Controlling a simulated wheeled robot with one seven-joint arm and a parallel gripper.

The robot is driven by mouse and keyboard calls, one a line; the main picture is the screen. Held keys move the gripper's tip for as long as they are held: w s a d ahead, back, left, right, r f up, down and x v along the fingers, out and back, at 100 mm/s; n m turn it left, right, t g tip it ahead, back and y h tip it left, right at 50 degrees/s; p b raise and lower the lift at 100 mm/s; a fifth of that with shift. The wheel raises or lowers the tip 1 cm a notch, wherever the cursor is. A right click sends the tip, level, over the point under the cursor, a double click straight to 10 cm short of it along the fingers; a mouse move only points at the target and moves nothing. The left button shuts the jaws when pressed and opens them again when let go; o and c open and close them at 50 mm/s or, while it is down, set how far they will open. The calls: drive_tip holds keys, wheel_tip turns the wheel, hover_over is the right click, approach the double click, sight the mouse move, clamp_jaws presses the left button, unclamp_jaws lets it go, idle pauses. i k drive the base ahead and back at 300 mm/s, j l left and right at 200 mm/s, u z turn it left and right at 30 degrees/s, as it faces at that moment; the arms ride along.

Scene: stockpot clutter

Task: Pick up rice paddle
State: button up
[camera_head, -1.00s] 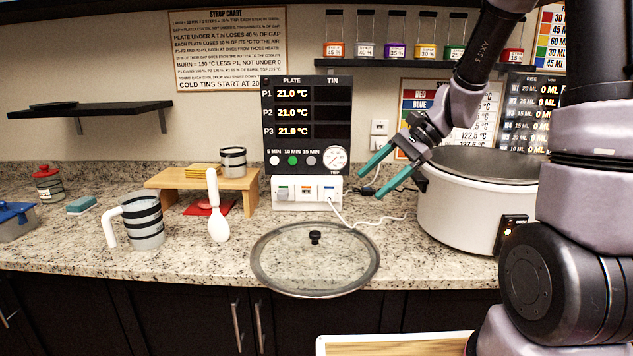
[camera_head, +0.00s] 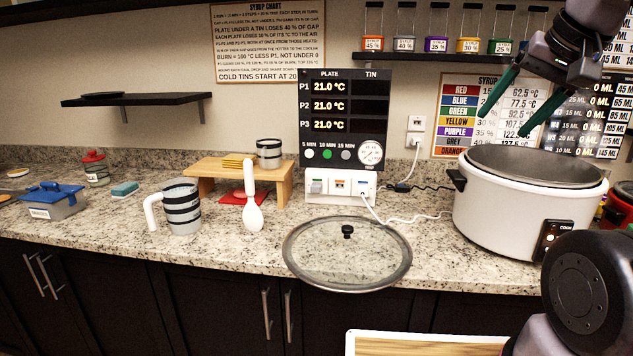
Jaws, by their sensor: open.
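The white rice paddle (camera_head: 252,208) stands nearly upright on the granite counter, left of the glass lid, with its broad end down and its handle up. My gripper (camera_head: 505,125) is open and empty. It is raised in the upper right, above and in front of the white rice cooker (camera_head: 525,212), far to the right of the paddle and higher than it. Nothing covers the paddle in this view.
The glass lid (camera_head: 347,272) lies near the counter's front edge. A striped jug (camera_head: 183,212) stands left of the paddle. A wooden riser (camera_head: 203,170) with a striped cup (camera_head: 269,152) and a red mat (camera_head: 240,197) are behind. The plate-and-tin panel (camera_head: 345,130) stands at the back.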

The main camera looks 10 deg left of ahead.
sight(252, 219)
drive_tip(key=i+j+z, duration=0.1)
drive_tip(key=z, duration=0.25)
drive_tip(key=i+j+z, duration=0.1)
drive_tip(key=j+z, duration=0.4)
drive_tip(key=z, duration=0.2)
drive_tip(key=u, duration=0.75)
drive_tip(key=j+u, duration=0.3)
drive_tip(key=u, duration=0.15)
drive_tip(key=j+u, duration=0.3)
drive_tip(key=u, duration=0.15)
drive_tip(key=j+u, duration=0.3)
drive_tip(key=u, duration=0.15)
